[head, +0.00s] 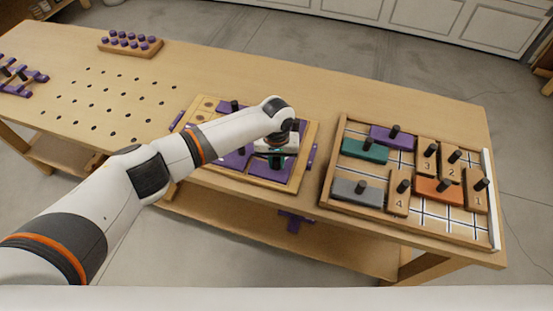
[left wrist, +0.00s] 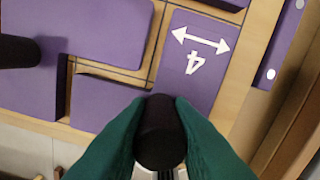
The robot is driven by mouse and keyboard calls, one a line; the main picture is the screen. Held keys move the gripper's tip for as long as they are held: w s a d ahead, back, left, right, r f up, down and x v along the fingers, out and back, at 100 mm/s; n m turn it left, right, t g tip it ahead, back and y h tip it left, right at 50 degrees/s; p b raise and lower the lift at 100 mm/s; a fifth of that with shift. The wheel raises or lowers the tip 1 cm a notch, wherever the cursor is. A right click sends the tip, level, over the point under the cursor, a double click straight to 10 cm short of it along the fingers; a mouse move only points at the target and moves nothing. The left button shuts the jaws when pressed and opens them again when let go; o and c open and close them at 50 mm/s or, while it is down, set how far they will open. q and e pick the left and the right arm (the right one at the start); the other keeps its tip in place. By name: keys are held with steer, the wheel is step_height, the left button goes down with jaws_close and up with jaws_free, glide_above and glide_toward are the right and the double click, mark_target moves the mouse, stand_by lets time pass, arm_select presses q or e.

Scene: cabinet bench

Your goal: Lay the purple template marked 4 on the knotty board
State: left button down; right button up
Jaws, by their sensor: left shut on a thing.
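The purple template marked 4 (left wrist: 205,62) shows in the left wrist view with a white double arrow and a black knob (left wrist: 160,132). My left gripper (left wrist: 160,120) has its teal fingers shut on that knob. The template lies flat on or just above the knotty board (left wrist: 150,75), along its right side in this view; I cannot tell whether it touches. In the head view my left gripper (head: 276,155) is over the front right part of the knotty board (head: 207,104), hiding most of the template. My right gripper is not in view.
Other purple templates (left wrist: 100,30) lie beside the held one. Purple clamps (head: 312,155) sit at the board's edges. A tray (head: 328,190) of knobbed wooden, green, grey, orange and purple pieces stands right. A peg block (head: 130,44) stands at the back; the perforated bench area is clear.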

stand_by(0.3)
arm_select(q)
steer(key=c, duration=1.2)
jaws_free()
steer(key=shift+o, duration=0.6)
steer(key=shift+o, duration=1.4)
step_height(320, 180, up, 8)
steer(key=p, duration=0.8)
